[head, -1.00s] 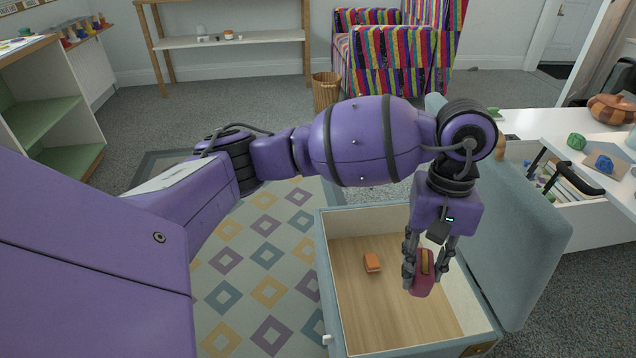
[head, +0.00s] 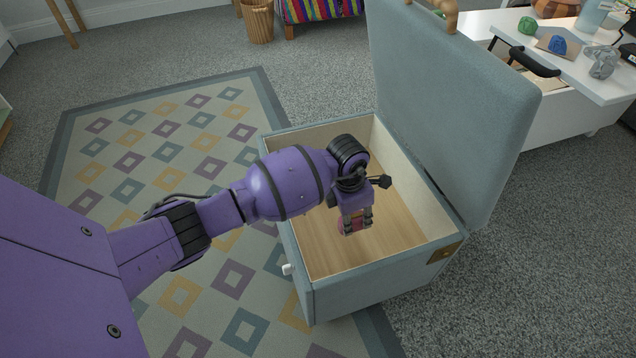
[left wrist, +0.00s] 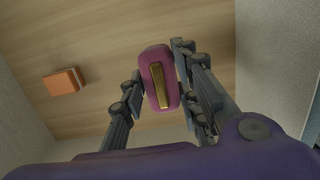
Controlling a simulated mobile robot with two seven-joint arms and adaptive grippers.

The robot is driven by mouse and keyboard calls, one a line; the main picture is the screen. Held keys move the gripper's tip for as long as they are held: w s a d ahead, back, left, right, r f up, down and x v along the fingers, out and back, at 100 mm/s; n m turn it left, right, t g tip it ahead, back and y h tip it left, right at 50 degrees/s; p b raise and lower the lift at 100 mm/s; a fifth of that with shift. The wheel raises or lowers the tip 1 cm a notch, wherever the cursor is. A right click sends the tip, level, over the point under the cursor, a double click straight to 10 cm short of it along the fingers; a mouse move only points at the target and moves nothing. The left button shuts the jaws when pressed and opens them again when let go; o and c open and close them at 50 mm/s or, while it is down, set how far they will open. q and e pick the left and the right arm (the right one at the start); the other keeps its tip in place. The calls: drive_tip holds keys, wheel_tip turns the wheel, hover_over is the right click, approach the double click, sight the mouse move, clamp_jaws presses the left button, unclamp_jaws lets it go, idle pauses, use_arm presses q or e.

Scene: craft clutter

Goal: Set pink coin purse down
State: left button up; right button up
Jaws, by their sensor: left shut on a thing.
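My left gripper (head: 356,222) is inside the open blue-grey box (head: 375,278), pointing down over its wooden floor. It is shut on the pink coin purse (left wrist: 159,78), which has a gold strip along it. The purse also shows in the head view (head: 345,228), partly hidden by the fingers. In the left wrist view the purse sits between the two fingers (left wrist: 157,90). I cannot tell whether it touches the box floor. My right gripper is not in view.
An orange block (left wrist: 64,81) lies on the box floor, left of the purse in the left wrist view. The raised lid (head: 450,110) stands at the box's right. A white unit with an open drawer (head: 570,110) is beyond it. A patterned rug (head: 150,130) lies left.

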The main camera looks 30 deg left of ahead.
use_arm(q)
wheel_tip(320, 180, down, 2)
drive_tip(key=shift+f+b, duration=0.15)
drive_tip(key=shift+b, duration=0.2)
wheel_tip(320, 180, down, 4)
drive_tip(key=shift+d+r+b, duration=0.1)
drive_tip(key=shift+b, duration=0.85)
drive_tip(key=shift+w+f, duration=0.1)
drive_tip(key=shift+f, duration=0.2)
drive_tip(key=shift+r, duration=0.15)
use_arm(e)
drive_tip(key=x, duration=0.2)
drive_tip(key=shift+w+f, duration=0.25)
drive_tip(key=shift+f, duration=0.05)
use_arm(q)
drive_tip(key=o, duration=1.1)
drive_tip(key=shift+o, duration=0.3)
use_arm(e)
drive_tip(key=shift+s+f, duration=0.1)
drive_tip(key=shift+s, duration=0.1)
